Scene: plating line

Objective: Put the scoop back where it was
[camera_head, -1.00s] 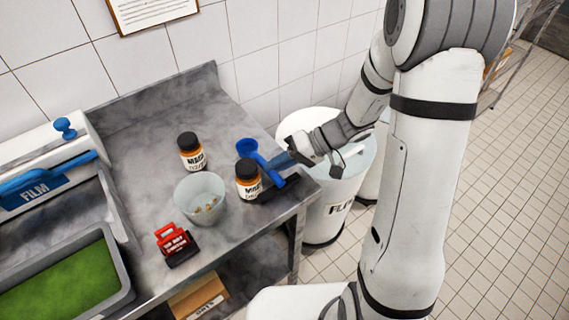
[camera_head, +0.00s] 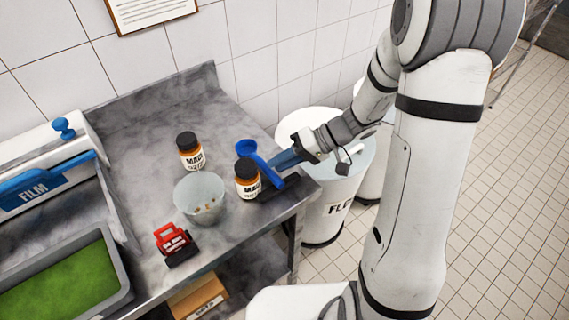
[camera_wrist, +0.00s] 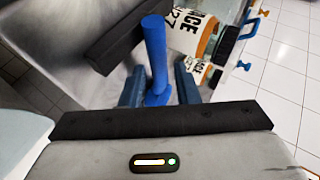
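The blue scoop (camera_head: 262,163) stands tilted at the table's right end, its round bowl up and its handle running down to a black block (camera_head: 285,184). The block also shows in the wrist view (camera_wrist: 112,38). My gripper (camera_head: 278,160) is at the handle, coming from the right. In the wrist view, the blue handle (camera_wrist: 156,50) lies between my two blue fingers (camera_wrist: 159,88), with narrow gaps seeming to show on both sides, so my gripper looks open around it. The handle's lower end seems to meet the block, but the exact contact is partly hidden.
An orange-labelled jar (camera_head: 247,187) stands right beside the scoop; a second jar (camera_head: 190,158) is farther back. A translucent bowl (camera_head: 187,205) with small pieces and a red-and-black item (camera_head: 172,240) stand nearer. A white drum (camera_head: 335,205) is beyond the table's right edge.

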